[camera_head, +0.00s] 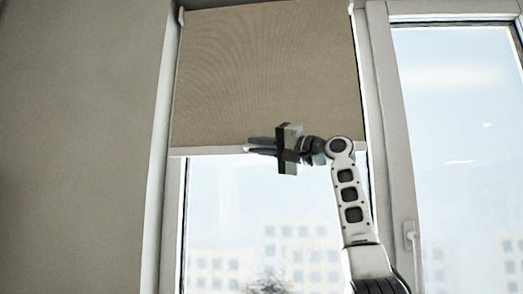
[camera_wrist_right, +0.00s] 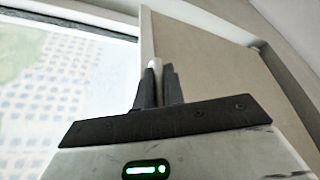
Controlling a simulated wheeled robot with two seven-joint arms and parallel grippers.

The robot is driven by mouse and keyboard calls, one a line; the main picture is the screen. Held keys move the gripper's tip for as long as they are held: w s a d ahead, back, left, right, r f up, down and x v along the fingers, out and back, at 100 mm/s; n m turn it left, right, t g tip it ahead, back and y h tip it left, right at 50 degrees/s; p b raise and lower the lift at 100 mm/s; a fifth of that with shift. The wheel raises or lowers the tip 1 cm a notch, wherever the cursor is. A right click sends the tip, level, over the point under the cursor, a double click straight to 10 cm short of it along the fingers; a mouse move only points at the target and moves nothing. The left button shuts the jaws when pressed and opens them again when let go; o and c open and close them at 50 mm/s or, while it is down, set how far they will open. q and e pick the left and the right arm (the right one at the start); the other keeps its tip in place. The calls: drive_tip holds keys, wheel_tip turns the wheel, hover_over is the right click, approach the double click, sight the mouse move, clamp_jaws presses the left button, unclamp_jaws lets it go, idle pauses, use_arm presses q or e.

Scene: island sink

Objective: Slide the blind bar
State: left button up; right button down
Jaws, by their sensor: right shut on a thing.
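The beige roller blind (camera_head: 265,75) hangs over the upper part of the left window. Its pale blind bar (camera_head: 205,151) runs along the lower edge, roughly level. My right gripper (camera_head: 250,145) is at the bar, left of its middle, with its fingers pointing left. In the right wrist view the blind (camera_wrist_right: 200,60) is on the right, and the fingers of my right gripper (camera_wrist_right: 158,75) are closed around the light bar (camera_wrist_right: 155,62). The gripper hides part of the bar in the head view. My left gripper is not in view.
The window frame post (camera_head: 390,130) stands right of the blind, with a second window and a handle (camera_head: 409,236). A plain wall (camera_head: 75,150) is on the left. Bare glass below the blind shows buildings outside.

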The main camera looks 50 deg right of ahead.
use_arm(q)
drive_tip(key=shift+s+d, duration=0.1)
use_arm(e)
drive_tip(key=c, duration=1.5)
unclamp_jaws()
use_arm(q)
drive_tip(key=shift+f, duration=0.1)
use_arm(e)
drive_tip(key=shift+s, duration=0.1)
